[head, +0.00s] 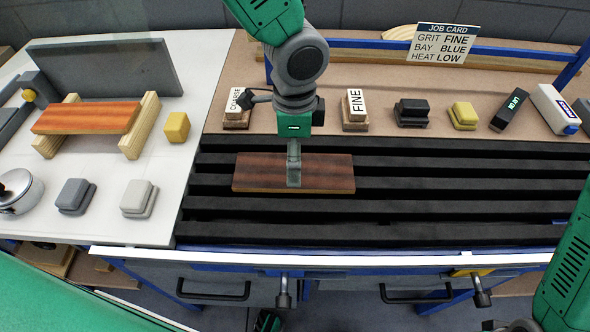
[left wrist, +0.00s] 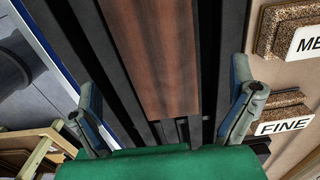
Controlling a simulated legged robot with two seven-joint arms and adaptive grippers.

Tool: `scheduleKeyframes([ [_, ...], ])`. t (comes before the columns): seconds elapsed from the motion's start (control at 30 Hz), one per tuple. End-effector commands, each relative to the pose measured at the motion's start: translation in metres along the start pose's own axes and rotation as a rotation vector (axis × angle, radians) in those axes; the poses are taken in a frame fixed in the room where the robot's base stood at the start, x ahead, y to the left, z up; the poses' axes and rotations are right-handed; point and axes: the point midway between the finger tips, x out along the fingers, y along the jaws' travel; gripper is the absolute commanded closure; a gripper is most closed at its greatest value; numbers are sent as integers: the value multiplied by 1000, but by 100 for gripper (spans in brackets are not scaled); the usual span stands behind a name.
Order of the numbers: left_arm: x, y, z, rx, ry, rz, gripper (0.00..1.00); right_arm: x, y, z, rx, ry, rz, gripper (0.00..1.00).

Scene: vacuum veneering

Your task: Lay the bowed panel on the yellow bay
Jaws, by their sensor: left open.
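A dark brown wooden panel (head: 250,172) lies on the black slatted bed (head: 450,190), left of the bed's middle. I cannot tell whether it is bowed. In the left wrist view the open fingers (left wrist: 163,80) stand on either side of the panel (left wrist: 160,60), with gaps on both sides. An orange-brown panel (head: 87,118) rests across two pale wooden supports on the white table. A small yellow patch (head: 470,271) shows on the bed's front edge at the right. My right gripper is not visible.
Labelled sanding blocks, including FINE (head: 355,108), a yellow block (head: 463,115) and a bottle (head: 553,108) line the back. A job card (head: 441,44) reads FINE, BLUE, LOW. Grey blocks (head: 138,198) stand on the white table. The bed's right half is bare.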

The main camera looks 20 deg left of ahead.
Motion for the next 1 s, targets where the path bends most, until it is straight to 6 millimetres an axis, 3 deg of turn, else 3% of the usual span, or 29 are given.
scheduleKeyframes([
  [0.3,44,0,0,0,-1,2,0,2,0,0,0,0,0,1],
  [0.6,50,0,1,1,0,0,0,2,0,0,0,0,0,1],
  [0.63,50,0,1,1,0,0,4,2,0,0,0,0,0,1],
  [0.8,50,0,0,1,0,1,58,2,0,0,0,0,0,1],
  [1.0,50,0,0,1,0,1,58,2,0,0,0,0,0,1],
])
